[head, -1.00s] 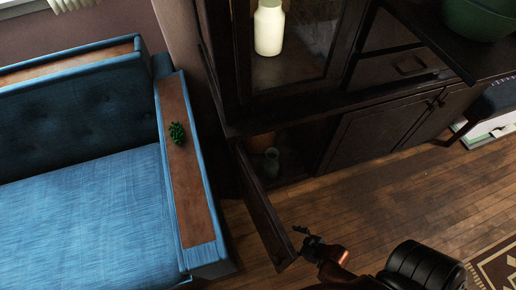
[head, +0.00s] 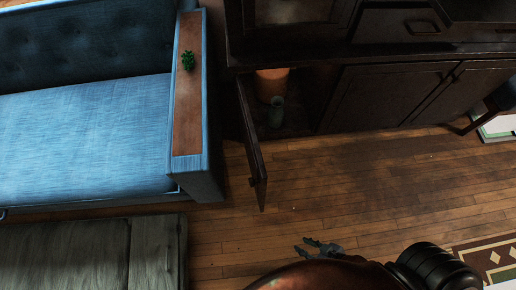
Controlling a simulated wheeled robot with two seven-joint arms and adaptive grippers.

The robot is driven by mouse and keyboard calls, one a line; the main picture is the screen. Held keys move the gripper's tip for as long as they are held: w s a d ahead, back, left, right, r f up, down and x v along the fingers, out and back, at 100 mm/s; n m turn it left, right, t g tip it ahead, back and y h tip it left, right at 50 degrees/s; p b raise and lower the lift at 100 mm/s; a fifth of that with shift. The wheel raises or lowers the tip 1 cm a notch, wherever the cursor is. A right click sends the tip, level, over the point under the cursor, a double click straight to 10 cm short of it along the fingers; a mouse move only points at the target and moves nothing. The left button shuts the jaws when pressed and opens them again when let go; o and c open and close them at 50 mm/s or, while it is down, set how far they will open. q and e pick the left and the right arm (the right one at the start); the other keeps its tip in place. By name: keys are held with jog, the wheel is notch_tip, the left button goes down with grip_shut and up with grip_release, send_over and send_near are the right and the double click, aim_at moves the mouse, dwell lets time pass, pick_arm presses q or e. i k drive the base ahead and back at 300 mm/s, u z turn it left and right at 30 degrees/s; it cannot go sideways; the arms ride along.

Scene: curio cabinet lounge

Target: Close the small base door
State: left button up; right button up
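The small base door (head: 253,150) of the dark cabinet stands open, swung out toward me at the left end of the base. Its knob (head: 253,182) shows near the free edge. Behind it, the open compartment holds an orange-brown pot (head: 271,84) and a green vase (head: 276,112). My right gripper (head: 306,246) is below and to the right of the door's free edge, with a gap between them. Its two fingers look spread, with nothing between them. The arm hides part of the gripper. My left gripper is not in view.
A blue sofa (head: 85,138) with a wooden armrest (head: 188,105) stands left of the door. A grey wooden table (head: 65,255) is at the lower left. The wood floor (head: 390,175) before the cabinet is clear. A patterned rug (head: 490,262) lies lower right.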

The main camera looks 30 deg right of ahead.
aim_at(259, 180)
jog(key=z, duration=2.85)
jog(key=k, duration=1.5)
jog(key=u, duration=1.4)
